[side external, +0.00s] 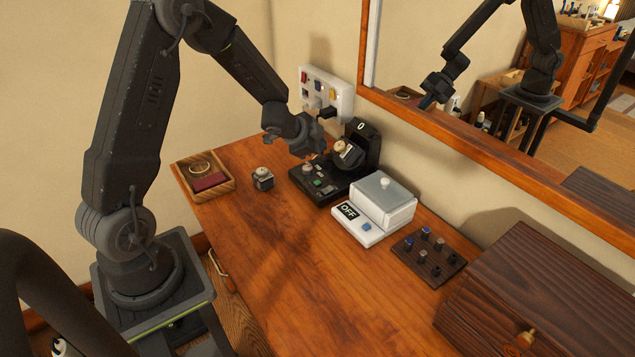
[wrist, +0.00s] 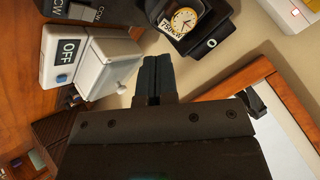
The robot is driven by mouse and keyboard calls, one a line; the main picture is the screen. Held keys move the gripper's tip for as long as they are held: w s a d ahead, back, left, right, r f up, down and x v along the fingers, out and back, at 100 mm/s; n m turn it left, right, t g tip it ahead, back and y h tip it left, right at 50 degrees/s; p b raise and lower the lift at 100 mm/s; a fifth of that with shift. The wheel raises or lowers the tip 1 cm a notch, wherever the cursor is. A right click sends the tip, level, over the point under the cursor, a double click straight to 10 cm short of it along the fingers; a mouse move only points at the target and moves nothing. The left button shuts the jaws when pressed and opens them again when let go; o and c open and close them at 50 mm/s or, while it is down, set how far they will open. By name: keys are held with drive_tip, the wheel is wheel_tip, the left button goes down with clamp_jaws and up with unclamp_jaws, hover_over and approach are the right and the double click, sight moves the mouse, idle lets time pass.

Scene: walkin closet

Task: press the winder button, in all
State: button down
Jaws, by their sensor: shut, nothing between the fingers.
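The black watch winder (side external: 334,183) stands on the wooden table near the wall, with a watch on its cushion (side external: 349,153) and an upright panel reading 0. Its flat base carries small controls, including a green button (side external: 318,183) and a red mark. In the wrist view the watch face (wrist: 184,20) shows at the top, and part of the winder base with CW lettering (wrist: 84,12) at the top left. My gripper (side external: 313,151) is shut and empty, above the back left of the winder; it also shows in the wrist view (wrist: 151,62), apart from the buttons.
A white box marked OFF (side external: 385,203) with a blue button stands right of the winder. A dark pegged board (side external: 429,257) and a brown chest lie further right. A small watch-like item (side external: 262,179) and wooden tray (side external: 205,191) are left. A wall panel (side external: 327,93) is behind; the front table is clear.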

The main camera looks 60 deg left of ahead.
sight(318, 183)
drive_tip(key=shift+f, duration=0.15)
drive_tip(key=shift+f, duration=4.25)
drive_tip(key=shift+f, duration=0.15)
drive_tip(key=shift+f, duration=0.3)
